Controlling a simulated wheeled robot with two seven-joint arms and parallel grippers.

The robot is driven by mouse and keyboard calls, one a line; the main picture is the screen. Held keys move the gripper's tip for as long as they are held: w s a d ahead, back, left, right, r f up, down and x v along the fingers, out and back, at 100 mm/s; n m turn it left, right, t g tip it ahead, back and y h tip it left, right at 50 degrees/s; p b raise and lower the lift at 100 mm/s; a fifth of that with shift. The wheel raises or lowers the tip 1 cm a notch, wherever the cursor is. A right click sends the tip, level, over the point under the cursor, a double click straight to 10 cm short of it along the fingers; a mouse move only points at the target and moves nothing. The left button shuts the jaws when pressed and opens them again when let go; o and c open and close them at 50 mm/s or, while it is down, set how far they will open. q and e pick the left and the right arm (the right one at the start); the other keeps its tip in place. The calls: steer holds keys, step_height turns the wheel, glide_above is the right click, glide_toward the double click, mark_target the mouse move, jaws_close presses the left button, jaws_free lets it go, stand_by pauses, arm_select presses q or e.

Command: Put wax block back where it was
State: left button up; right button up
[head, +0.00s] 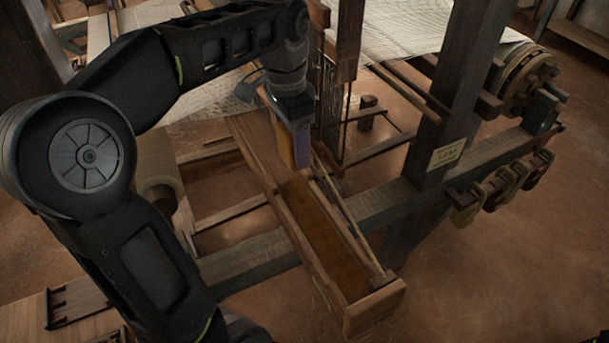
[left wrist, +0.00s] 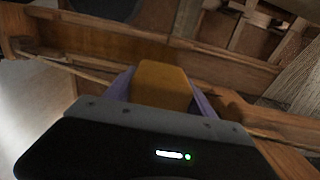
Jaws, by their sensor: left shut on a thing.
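The wax block is a yellow-orange block (left wrist: 161,84) in the left wrist view, held between the purple fingers of my left gripper. In the head view my left gripper (head: 301,148) points down over the long wooden trough (head: 330,240) of the loom, near its far end. There the block (head: 284,147) shows only as a yellow strip beside the purple finger. The gripper is shut on the block. I cannot tell whether the block touches the wood below. My right gripper is not in view.
Dark loom posts (head: 455,90) stand to the right of the gripper, with a paper label (head: 448,155) on one. Thin upright rods (head: 328,110) are close beside the gripper. White cloth or warp (head: 425,30) stretches behind. Several wooden blocks (head: 505,185) hang at the right.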

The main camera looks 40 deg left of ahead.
arm_select(q)
steer(key=w+d+f+n+b, duration=0.1)
steer(key=w+d+f, duration=0.3)
steer(key=d, duration=0.5)
steer(key=w+d+f+n+b, duration=0.2)
steer(key=w+d+f, duration=0.1)
steer(key=d+f, duration=0.6)
steer(key=w+d+f+n+b, duration=0.1)
steer(key=w+d+f, duration=0.3)
steer(key=d, duration=0.6)
step_height(320, 180, down, 3)
steer(key=shift+w+r+n, duration=0.2)
steer(key=shift+w+n, duration=0.1)
steer(key=shift+n, duration=0.4)
